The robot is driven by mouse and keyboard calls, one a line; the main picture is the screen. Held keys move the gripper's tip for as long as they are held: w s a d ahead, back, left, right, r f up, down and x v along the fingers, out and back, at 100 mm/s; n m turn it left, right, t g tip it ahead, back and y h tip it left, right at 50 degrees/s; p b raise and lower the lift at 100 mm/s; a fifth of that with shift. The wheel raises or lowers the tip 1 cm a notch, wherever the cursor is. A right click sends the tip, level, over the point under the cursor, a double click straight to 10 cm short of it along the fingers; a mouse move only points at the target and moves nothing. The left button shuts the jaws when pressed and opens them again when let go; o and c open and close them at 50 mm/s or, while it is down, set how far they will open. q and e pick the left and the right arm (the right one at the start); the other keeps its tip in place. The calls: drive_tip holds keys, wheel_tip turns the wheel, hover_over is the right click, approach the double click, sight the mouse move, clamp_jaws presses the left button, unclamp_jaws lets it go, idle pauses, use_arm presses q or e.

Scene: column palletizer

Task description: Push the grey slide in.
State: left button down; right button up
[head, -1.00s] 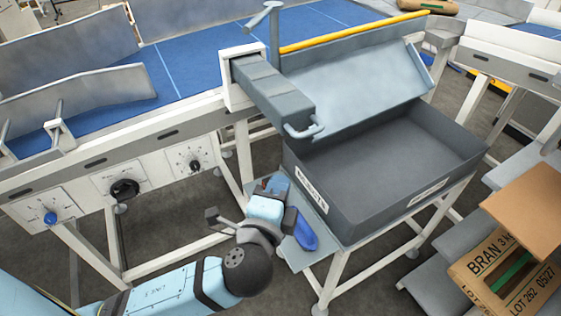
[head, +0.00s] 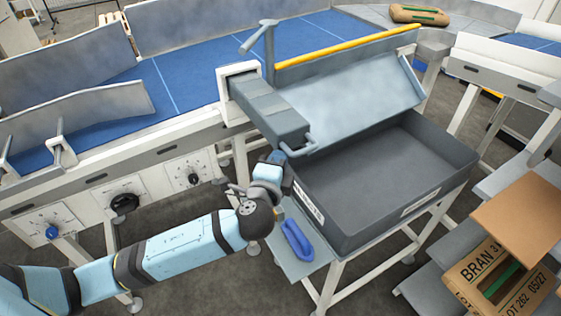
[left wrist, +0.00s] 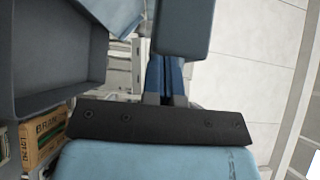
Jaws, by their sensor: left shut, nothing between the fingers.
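The grey slide (head: 268,110) is a long bar that sticks out of a white frame (head: 224,97) at the side of the blue belt. A bent grey handle (head: 303,150) is on its near end. My left gripper (head: 281,154) is shut and empty, just below the slide's handle end. I cannot tell whether it touches the slide. In the left wrist view a grey block, which looks like the slide's end (left wrist: 183,28), is ahead of the shut fingers (left wrist: 165,98). My right gripper is not in view.
A dark grey bin (head: 385,190) stands right of the slide, under a tilted grey chute (head: 355,95). A blue object (head: 297,240) lies on a small shelf below my gripper. Cardboard boxes (head: 500,275) are at the lower right. A panel with knobs (head: 123,203) is at the left.

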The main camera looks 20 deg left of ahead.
sight(239, 104)
use_arm(q)
drive_tip(key=shift+a, duration=0.1)
drive_tip(key=w+a, duration=0.5)
drive_tip(key=a, duration=0.1)
drive_tip(key=w+a+b, duration=0.1)
drive_tip(key=w+a, duration=0.4)
drive_tip(key=a, duration=0.2)
drive_tip(key=w+a, duration=0.5)
drive_tip(key=a, duration=0.1)
drive_tip(key=shift+a+b, duration=0.15)
drive_tip(key=shift+b, duration=0.15)
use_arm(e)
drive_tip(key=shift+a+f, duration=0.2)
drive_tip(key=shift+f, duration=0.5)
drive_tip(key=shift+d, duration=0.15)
